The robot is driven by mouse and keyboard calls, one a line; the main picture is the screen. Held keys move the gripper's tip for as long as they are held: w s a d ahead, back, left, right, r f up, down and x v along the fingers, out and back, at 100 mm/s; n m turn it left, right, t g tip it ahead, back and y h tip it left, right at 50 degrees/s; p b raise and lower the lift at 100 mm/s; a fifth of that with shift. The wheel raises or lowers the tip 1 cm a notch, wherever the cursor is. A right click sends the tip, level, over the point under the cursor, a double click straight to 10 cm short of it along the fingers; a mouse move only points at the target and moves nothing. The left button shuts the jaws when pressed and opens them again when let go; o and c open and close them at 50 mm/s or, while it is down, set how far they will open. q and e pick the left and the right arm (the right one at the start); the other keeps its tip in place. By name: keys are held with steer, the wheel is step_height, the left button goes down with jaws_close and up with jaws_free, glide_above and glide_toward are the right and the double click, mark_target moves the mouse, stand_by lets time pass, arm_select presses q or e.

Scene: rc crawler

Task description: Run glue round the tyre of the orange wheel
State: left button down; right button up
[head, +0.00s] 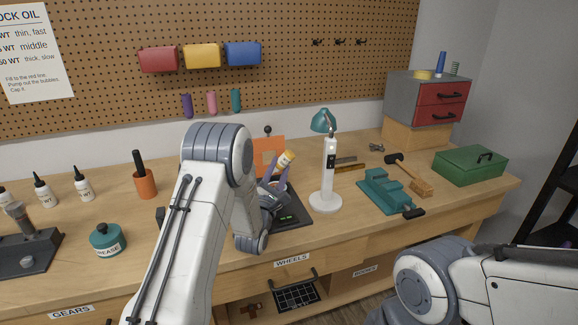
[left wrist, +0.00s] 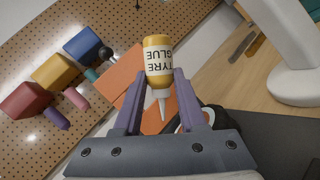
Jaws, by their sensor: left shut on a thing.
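My left gripper (head: 274,184) is shut on the tyre glue bottle (head: 286,160), which has a yellow body and a white label. In the left wrist view, the bottle (left wrist: 158,60) sits between the purple fingers of my gripper (left wrist: 159,84), and its pale nozzle points back toward the palm. Behind the right finger a dark round tyre (left wrist: 221,118) with a pale ring inside shows in part. My right gripper is out of view.
An orange upright panel (head: 268,150) stands behind the gripper. A dark mat (head: 297,213) lies below it, with a white lamp (head: 328,178) close on the right. A teal vise (head: 384,190) stands further right. An orange pot (head: 145,184) and grease jar (head: 106,240) are left.

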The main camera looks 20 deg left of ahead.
arm_select(q)
steer(key=s+b, duration=0.1)
steer(key=s+d, duration=0.1)
steer(key=s, duration=0.1)
steer(key=shift+s+d+f+b, duration=0.2)
steer(key=shift+s+b, duration=0.1)
steer(key=shift+b, duration=0.1)
steer(key=d+m+g+p, duration=0.1)
steer(key=m+g+p, duration=0.1)
steer(key=m, duration=0.4)
steer(key=d+r+m+g+p, duration=0.1)
steer(key=m+g+p, duration=0.1)
steer(key=m, duration=0.4)
steer(key=d+m+g+p, duration=0.1)
steer(key=m+g+p, duration=0.1)
steer(key=m+p, duration=0.2)
steer(key=shift+w+d+r+m+g, duration=0.1)
steer(key=shift+r+m+g, duration=0.1)
steer(key=shift+m, duration=0.6)
steer(key=shift+w+d+r+m+g, duration=0.1)
steer(key=shift+m+g, duration=0.1)
steer(key=shift+m, duration=0.6)
